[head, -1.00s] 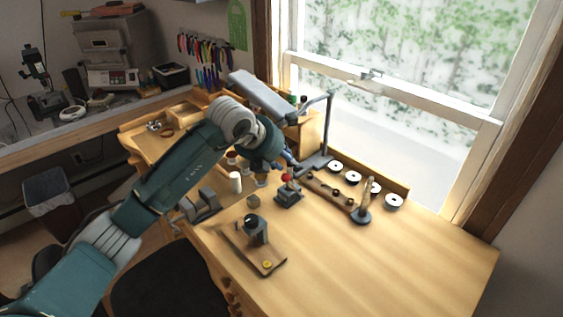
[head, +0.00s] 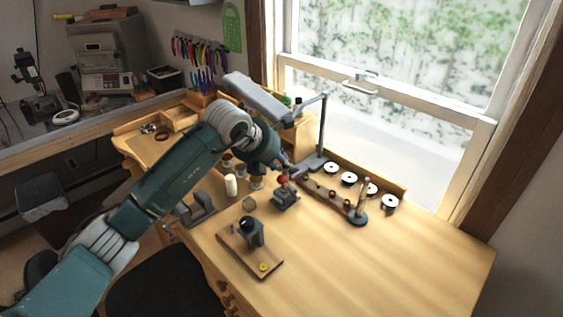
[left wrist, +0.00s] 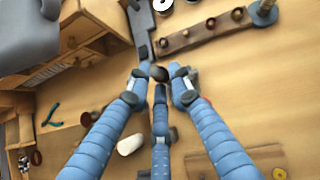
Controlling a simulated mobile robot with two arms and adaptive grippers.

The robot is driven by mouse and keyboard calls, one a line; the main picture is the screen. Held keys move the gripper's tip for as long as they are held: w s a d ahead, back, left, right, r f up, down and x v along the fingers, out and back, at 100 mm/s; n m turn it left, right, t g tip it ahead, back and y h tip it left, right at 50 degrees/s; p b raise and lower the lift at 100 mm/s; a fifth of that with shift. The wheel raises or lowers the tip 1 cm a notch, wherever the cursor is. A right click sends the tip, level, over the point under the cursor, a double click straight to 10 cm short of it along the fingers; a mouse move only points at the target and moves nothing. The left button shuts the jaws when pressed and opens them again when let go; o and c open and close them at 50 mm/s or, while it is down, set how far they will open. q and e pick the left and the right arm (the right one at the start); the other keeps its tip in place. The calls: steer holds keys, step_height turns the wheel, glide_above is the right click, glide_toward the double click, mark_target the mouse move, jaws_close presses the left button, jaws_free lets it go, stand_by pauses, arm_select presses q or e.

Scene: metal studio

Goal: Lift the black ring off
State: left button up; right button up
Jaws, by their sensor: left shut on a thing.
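My left gripper (head: 292,171) reaches over the bench to the left end of a dark wooden strip with short pegs (head: 338,199). In the left wrist view, the three blue fingers of this gripper (left wrist: 162,76) are closed together around a small dark round piece (left wrist: 158,73), which looks like the black ring. The fingers hide most of it. The peg strip (left wrist: 198,37) lies just beyond the fingertips, with several pegs showing. I cannot tell whether the ring is clear of any peg. My right gripper is not in view.
A round-based wooden post (head: 361,207) stands at the strip's right end. White spools (head: 349,179) line the bench's back. A small red-topped block (head: 285,198), a white cylinder (head: 231,185) and a wooden board with a black fixture (head: 262,266) stand nearby. The bench's right side is clear.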

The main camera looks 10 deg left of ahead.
arm_select(q)
steer(key=shift+d+r, duration=0.1)
jaws_close()
steer(key=shift+r+p, duration=0.35)
steer(key=shift+r, duration=0.55)
steer(key=shift+r, duration=0.1)
steer(key=shift+r+p, duration=0.4)
steer(key=shift+r, duration=0.35)
